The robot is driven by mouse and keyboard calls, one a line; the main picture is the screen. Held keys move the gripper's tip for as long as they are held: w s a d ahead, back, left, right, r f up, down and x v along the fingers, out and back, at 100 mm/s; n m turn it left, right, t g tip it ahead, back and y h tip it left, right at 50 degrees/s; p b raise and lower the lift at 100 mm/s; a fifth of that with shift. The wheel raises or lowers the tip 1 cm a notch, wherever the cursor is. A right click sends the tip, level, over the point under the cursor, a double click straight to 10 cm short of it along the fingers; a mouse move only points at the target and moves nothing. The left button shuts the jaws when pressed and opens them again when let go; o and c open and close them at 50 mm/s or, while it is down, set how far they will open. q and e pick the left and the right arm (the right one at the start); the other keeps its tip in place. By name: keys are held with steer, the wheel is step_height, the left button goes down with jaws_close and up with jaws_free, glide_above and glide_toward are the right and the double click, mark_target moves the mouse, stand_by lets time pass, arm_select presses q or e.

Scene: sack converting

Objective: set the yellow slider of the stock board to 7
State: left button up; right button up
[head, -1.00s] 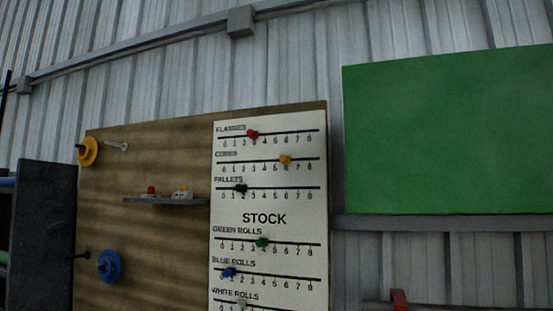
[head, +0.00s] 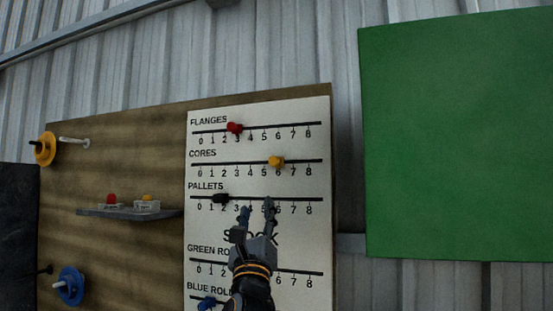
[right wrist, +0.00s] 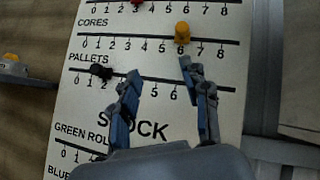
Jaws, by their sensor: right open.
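The stock board (head: 325,225) is a white panel with several numbered slider rows. The yellow slider (head: 276,161) sits on the CORES row at about the 6 mark; it also shows in the right wrist view (right wrist: 182,33). My right gripper (head: 257,206) is open and empty, fingers pointing up, in front of the PALLETS row, below the yellow slider. In the right wrist view its fingertips (right wrist: 160,72) are apart, with the right fingertip just below the yellow slider. Whether it touches the board I cannot tell. My left gripper is not in view.
The red slider (head: 235,128) is on the row above, near 3. The black slider (head: 221,198) is on PALLETS, near 2. The blue slider (head: 207,303) is low down. A small shelf (head: 125,213) with a red and a yellow item is left of the board. A green panel (head: 455,135) is at right.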

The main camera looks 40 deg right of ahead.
mark_target(273, 163)
steer(key=w+d+r+m+p, duration=0.1)
steer(key=d+r+p, duration=0.1)
steer(key=r, duration=0.1)
steer(key=w+d+r+g+h+p, duration=0.1)
steer(key=d+r+p, duration=0.1)
steer(key=d+r, duration=0.1)
steer(key=w+d+r+m+h+p, duration=0.1)
steer(key=d+r+p, duration=0.1)
steer(key=r, duration=0.3)
steer(key=shift+w+d+r+m+p, duration=0.15)
steer(key=shift+d+m+p, duration=0.15)
steer(key=shift+d+p, duration=0.1)
steer(key=shift+w+d+r, duration=0.25)
steer(key=shift+w+r, duration=0.05)
steer(key=shift+r, duration=0.1)
steer(key=shift+w+d, duration=0.1)
steer(key=shift+d, duration=0.05)
jaws_close()
